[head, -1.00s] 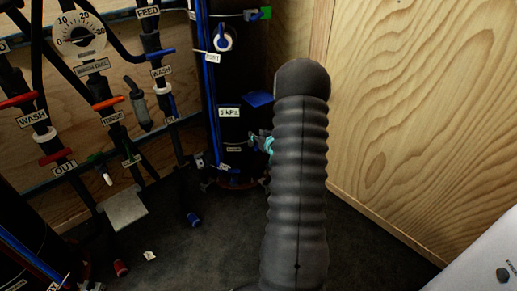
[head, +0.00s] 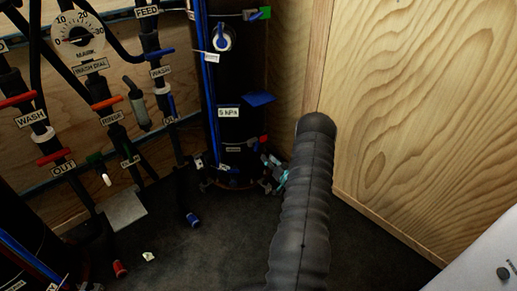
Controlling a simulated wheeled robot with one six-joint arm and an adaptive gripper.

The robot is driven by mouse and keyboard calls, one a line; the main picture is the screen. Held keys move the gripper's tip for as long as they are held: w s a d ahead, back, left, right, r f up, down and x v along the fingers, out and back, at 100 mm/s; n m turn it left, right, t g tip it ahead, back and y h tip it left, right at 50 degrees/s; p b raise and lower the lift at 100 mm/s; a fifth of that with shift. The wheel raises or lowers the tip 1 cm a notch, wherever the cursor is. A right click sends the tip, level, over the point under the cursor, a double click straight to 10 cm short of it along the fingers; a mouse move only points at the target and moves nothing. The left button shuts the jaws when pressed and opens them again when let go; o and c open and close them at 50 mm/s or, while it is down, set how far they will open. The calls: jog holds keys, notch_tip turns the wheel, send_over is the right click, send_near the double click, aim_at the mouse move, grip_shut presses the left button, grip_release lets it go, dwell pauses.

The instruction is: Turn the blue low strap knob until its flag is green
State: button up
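The low strap near the foot of the black column (head: 236,100) has a red flag (head: 264,139) at its right end. A small dark part, possibly the blue knob, sits beside the flag, too small to make out. My gripper (head: 272,172) is just below and right of the flag, near the column's foot, with teal parts showing. It appears apart from the flag. My dark ribbed arm hides part of it, and its finger opening is too small to judge. The upper strap carries a green flag (head: 265,13).
A blue plate (head: 259,99) juts from the column above the low strap. A wooden wall (head: 420,110) stands close on the right. Pipes with red handles and a wash dial (head: 78,35) are at left. Small blue (head: 193,219) and red (head: 120,269) pieces lie on the dark floor.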

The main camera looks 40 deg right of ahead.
aim_at(257, 146)
jog(key=w, duration=0.9)
jog(key=shift+d, duration=0.4)
grip_shut()
